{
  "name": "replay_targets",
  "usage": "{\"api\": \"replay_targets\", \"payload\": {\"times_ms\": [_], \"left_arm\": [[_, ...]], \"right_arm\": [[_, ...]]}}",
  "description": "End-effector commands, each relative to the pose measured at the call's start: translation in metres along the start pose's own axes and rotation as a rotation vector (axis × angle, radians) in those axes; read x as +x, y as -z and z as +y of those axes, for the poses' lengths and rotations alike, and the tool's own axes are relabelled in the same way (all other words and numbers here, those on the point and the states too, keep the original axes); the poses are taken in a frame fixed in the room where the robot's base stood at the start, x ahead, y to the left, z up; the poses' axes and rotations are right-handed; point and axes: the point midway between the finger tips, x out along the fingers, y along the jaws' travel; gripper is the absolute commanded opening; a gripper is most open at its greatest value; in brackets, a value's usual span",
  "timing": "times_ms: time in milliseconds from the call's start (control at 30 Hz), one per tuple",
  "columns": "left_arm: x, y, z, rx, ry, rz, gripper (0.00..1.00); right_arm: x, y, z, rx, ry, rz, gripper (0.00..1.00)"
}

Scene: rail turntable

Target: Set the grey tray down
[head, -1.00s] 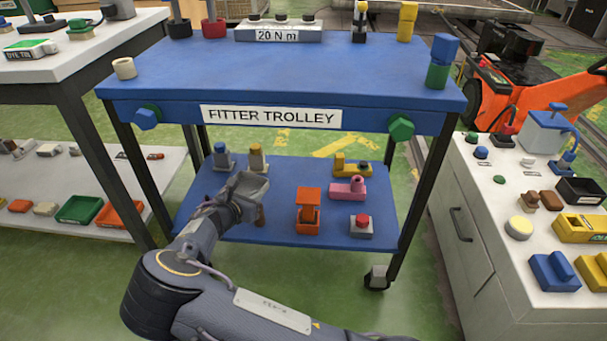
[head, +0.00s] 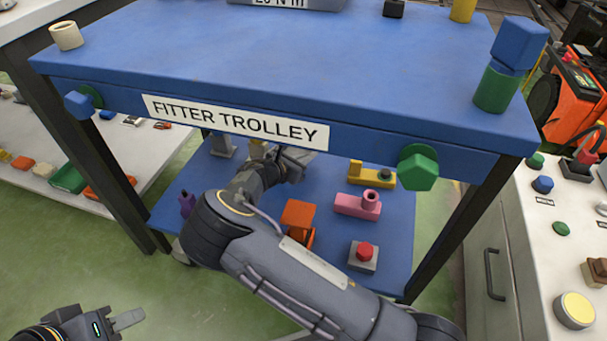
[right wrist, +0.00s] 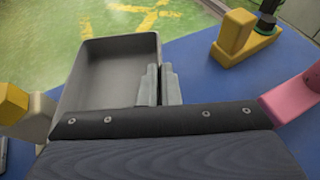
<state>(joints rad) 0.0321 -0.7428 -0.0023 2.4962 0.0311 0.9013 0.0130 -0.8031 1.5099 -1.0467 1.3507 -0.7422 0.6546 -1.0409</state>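The grey tray (right wrist: 108,85) is a shallow open box. In the right wrist view it lies at the left middle, empty inside, over the far part of the blue lower shelf (right wrist: 195,75). My right gripper (right wrist: 158,85) has its two fingers close together astride the tray's right wall. I cannot tell whether the tray's bottom touches the shelf. In the head view, my right arm reaches under the trolley's top, and a grey part at its end (head: 294,160) is partly hidden. My left gripper (head: 128,318) is at the bottom left, over the green floor, holding nothing visible.
The fitter trolley's blue top (head: 290,65) overhangs the shelf. On the shelf stand an orange block (head: 298,216), a pink part (head: 358,205), a yellow part (head: 372,176) and a red-button box (head: 363,256). A white cabinet (head: 545,250) stands at right.

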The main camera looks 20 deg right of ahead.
Motion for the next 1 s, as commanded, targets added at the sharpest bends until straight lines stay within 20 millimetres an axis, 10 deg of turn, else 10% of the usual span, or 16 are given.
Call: {"api": "replay_targets", "payload": {"times_ms": [400,767,1000], "left_arm": [[0.025,-0.013,-0.012,0.0,0.0,0.0,0.36],[0.023,-0.012,-0.011,0.0,0.0,0.0,0.36],[0.023,-0.012,-0.011,0.0,0.0,0.0,0.36]], "right_arm": [[0.022,0.051,0.0,0.0,0.001,-0.002,0.0],[0.022,0.052,-0.001,0.0,0.001,-0.001,0.0],[0.022,0.052,-0.001,0.001,0.001,-0.001,0.25]]}}
